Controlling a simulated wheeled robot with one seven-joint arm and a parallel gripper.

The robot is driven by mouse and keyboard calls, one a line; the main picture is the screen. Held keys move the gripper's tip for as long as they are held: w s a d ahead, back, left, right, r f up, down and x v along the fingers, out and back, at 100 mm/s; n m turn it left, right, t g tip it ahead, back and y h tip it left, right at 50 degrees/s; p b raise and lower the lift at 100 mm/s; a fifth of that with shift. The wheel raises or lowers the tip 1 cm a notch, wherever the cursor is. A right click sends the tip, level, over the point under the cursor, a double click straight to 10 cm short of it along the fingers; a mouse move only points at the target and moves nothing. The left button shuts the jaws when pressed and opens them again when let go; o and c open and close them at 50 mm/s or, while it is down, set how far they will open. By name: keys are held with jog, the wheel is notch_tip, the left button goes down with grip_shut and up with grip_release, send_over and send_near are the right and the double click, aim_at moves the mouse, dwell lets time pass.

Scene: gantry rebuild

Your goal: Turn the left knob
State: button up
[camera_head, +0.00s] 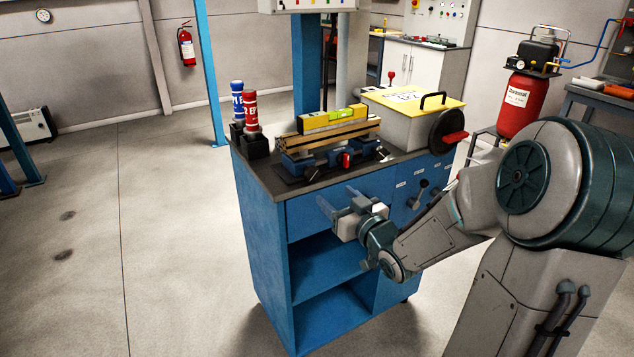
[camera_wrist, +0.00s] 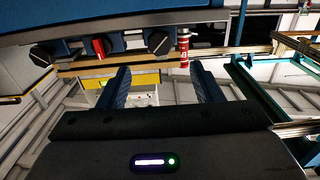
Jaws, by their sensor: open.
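A blue fixture (camera_head: 328,163) on the cart top has a row of knobs along its front. The left knob (camera_head: 311,173) is dark and sits at the fixture's left end. The middle knob (camera_head: 346,160) is red, and a dark right knob (camera_head: 383,153) is beyond it. The wrist view is upside down, so the left knob (camera_wrist: 158,41) appears rightmost there, beside the red middle knob (camera_wrist: 98,46). My gripper (camera_head: 338,199) is open and empty in front of the cart, below the knobs. In the wrist view its fingertips (camera_wrist: 160,70) are apart, touching no knob.
The blue cart's dark top edge (camera_head: 289,197) lies behind my gripper. Two spray cans (camera_head: 251,115) stand left of the fixture. A yellow level (camera_head: 333,117) lies on bars above it. A yellow-lidded box (camera_head: 404,129) stands to the right. The floor left of the cart is clear.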

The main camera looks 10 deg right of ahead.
aim_at(314, 176)
jog(key=b+x, duration=0.1)
jog(key=x, duration=0.9)
jog(key=shift+c, duration=0.3)
jog(key=c, duration=0.9)
